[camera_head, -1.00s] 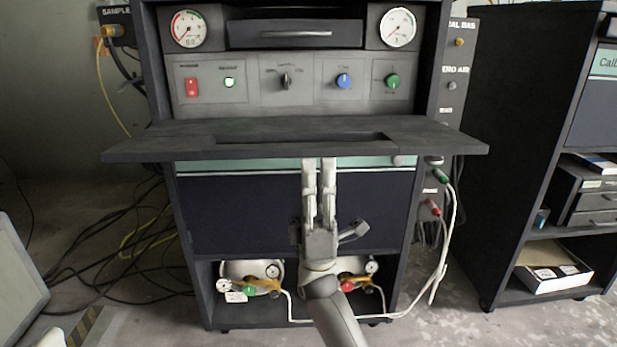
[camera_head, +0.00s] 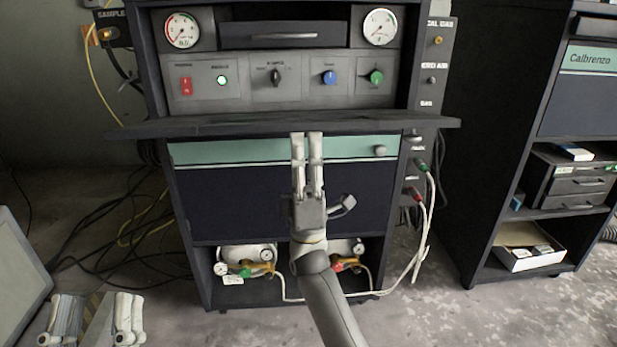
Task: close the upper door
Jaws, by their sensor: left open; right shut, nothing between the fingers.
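The upper door (camera_head: 220,129) is a wide dark panel hinged out from the front of the grey cabinet, under the control panel. It shows nearly edge-on, as a thin bar standing out toward me. My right gripper (camera_head: 307,137) is shut and empty, fingers pointing up, with its tips at the door's front edge from below. Whether they touch it I cannot tell. My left gripper (camera_head: 97,318) is open and empty at the bottom left, well away from the door.
Above the door are a control panel (camera_head: 250,80) with knobs and two gauges. Below it is a closed dark lower panel (camera_head: 235,205) with a green strip, over a shelf with gas cylinders. A second cabinet (camera_head: 490,150) stands right. Cables lie on the left floor.

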